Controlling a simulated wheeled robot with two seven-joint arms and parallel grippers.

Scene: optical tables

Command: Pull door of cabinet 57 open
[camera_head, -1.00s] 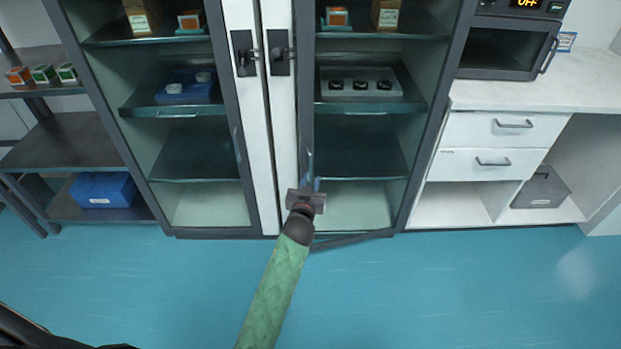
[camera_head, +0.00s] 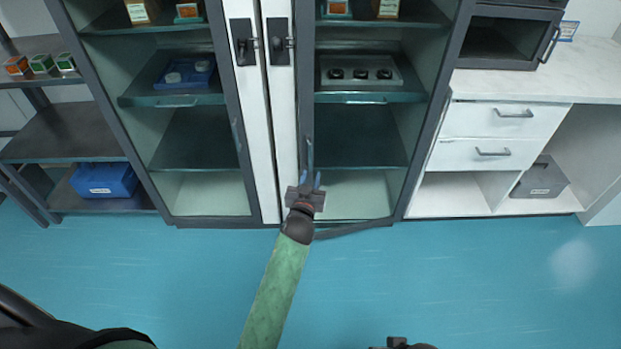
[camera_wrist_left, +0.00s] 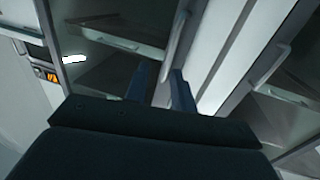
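The right glass-fronted cabinet (camera_head: 433,130) has a dark-framed door that stands slightly ajar, its bottom edge (camera_head: 352,230) angled out over the floor. No number 57 is legible. The door's vertical bar handle (camera_head: 309,152) is near its left edge and also shows in the left wrist view (camera_wrist_left: 178,45). My left gripper (camera_head: 310,179) is at the handle's lower end, fingers apart. In the left wrist view its fingers (camera_wrist_left: 159,82) are spread with the handle's end between or just beyond them; contact is unclear. A dark part, probably my right gripper (camera_head: 403,344), is cut off at the bottom edge.
A similar cabinet (camera_head: 220,120) with its own handle stands on the left. A shelf rack (camera_head: 70,135) with a blue box (camera_head: 104,181) is farther left. A counter with drawers (camera_head: 505,122) stands right of the cabinets. The blue floor (camera_head: 450,280) in front is clear.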

